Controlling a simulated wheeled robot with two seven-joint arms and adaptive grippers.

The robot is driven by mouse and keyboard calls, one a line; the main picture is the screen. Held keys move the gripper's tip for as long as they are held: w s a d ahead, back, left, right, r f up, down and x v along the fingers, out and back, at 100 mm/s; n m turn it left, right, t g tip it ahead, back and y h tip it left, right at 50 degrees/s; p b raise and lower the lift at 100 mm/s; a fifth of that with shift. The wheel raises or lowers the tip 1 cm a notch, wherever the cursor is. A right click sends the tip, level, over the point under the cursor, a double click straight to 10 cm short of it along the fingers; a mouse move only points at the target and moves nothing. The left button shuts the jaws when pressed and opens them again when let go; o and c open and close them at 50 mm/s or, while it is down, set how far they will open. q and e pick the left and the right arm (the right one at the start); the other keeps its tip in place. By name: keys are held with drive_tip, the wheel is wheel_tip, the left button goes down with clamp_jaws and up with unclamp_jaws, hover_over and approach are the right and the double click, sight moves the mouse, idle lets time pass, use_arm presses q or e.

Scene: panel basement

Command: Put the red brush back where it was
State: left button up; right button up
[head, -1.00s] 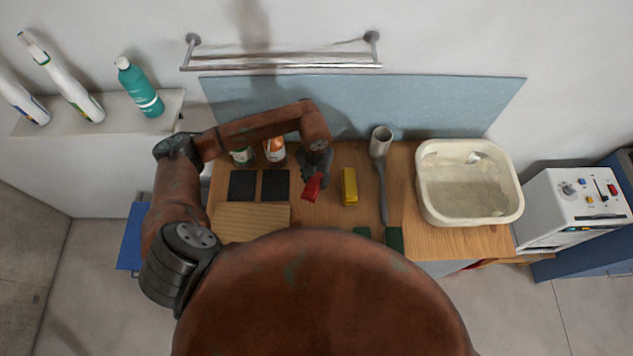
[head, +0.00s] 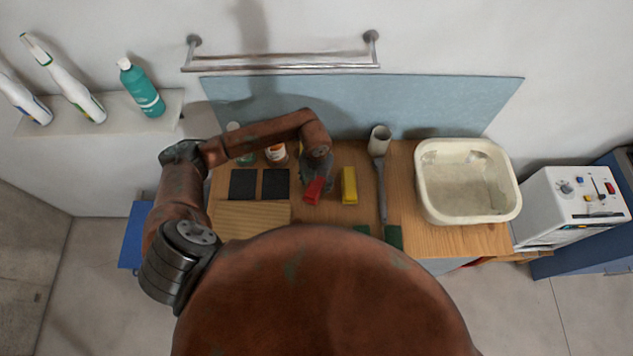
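The red brush (head: 313,189) is in the middle of the wooden worktop, left of a yellow brush-like block (head: 349,186) and apart from it. It lies roughly parallel to the yellow block. My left gripper (head: 316,180) points down at the far end of the red brush and appears shut on it. The fingers and my wrist hide that end, and I cannot tell whether the brush touches the worktop. My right gripper is not in view.
Two dark pads (head: 259,184) and a wooden board (head: 250,216) lie to the left. Small bottles (head: 276,153) stand behind. A grey brush-like tool (head: 380,190), green pads (head: 393,236) and a cream basin (head: 427,205) are to the right.

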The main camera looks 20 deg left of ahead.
sight(317, 182)
use_arm(q)
drive_tip(key=shift+r, duration=0.6)
wheel_tip(317, 182, up, 11)
drive_tip(key=b, duration=0.2)
drive_tip(key=shift+d, duration=0.1)
